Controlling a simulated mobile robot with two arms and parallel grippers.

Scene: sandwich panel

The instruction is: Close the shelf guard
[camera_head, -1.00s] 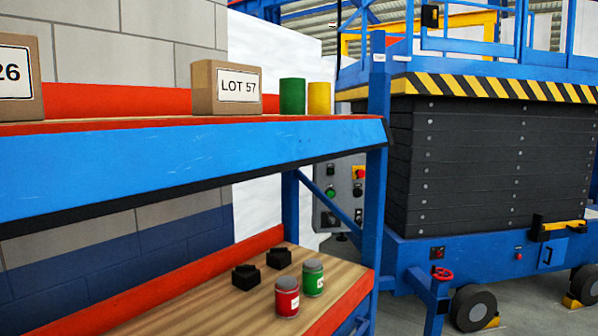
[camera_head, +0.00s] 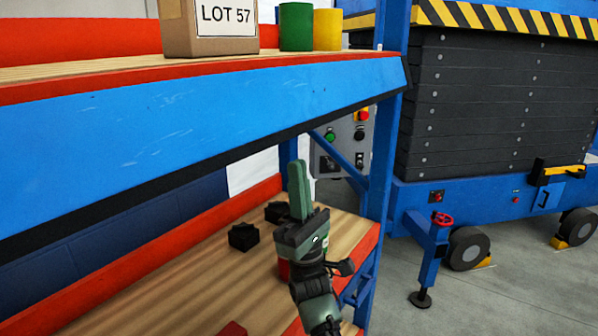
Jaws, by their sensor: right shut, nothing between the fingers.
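A long blue panel with a black lower edge (camera_head: 190,140) runs along the front of the upper shelf, below its red edge; it looks like the shelf guard. It slants in the picture, and I cannot tell its exact angle. My right gripper (camera_head: 297,172) is shut and empty, its fingers pointing up. It appears in front of the lower shelf (camera_head: 195,270), below the right part of the panel. I see no clear contact with the panel. My left gripper is not in view.
A LOT 57 box (camera_head: 180,28), a green cylinder (camera_head: 296,27) and a yellow one (camera_head: 327,30) stand on the upper shelf. A red can (camera_head: 283,269) is mostly hidden behind my gripper. A blue lift stands right.

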